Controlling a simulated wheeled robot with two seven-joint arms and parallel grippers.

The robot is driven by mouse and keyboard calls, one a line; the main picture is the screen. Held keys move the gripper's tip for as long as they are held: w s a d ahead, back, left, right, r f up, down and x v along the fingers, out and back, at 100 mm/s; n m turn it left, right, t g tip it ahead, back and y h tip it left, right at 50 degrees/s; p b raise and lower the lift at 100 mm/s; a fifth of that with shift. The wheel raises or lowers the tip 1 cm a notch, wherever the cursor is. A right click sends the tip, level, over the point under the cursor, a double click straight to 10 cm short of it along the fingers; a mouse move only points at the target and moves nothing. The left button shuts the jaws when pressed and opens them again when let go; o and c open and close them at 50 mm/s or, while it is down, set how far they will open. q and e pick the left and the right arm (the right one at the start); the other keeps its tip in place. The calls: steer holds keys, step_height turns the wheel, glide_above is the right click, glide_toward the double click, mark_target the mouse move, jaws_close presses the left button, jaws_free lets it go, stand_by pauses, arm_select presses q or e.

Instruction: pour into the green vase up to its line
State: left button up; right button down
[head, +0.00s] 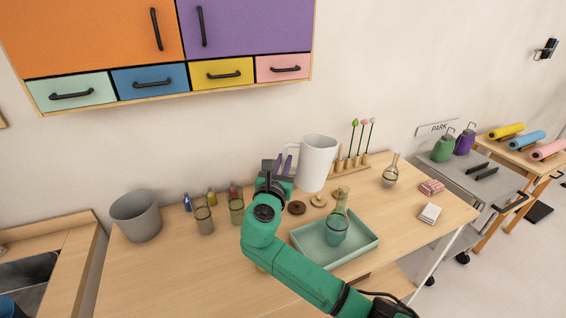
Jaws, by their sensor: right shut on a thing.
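My right gripper (281,169) is shut on a white pitcher (317,163) and holds it up, roughly upright, above the back of the table. The green vase (337,232), with a round teal body and a narrow olive neck, stands in a pale green tray (370,245). The pitcher is above and to the left of the vase, apart from it. The vase's line and the level inside are too small to tell surely. The pitcher's contents are hidden. My right forearm covers part of the tray's near left side. My left gripper is not in view.
A grey bucket (136,216) and tinted glasses (236,211) stand at left. A clear flask (390,174) stands at right, near pink (432,187) and white (429,214) stacks. Small brown discs (296,208) lie behind the tray. Cabinets (222,73) hang above.

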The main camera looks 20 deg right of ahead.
steer(key=shift+s+d+r+m, duration=0.1)
steer(key=shift+d+r+m, duration=0.15)
steer(key=shift+d+m, duration=0.35)
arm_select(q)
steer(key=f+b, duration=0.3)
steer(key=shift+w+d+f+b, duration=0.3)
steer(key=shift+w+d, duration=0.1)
arm_select(e)
steer(key=r+m, duration=0.1)
steer(key=d+r+m, duration=0.1)
steer(key=r+m+y, duration=0.1)
steer(key=shift+d+m+g, duration=0.3)
steer(key=shift+d+m, duration=0.05)
steer(key=shift+m, duration=0.05)
arm_select(q)
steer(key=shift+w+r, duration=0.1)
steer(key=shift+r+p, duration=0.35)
steer(key=shift+p, duration=0.1)
arm_select(e)
steer(key=shift+r, duration=0.2)
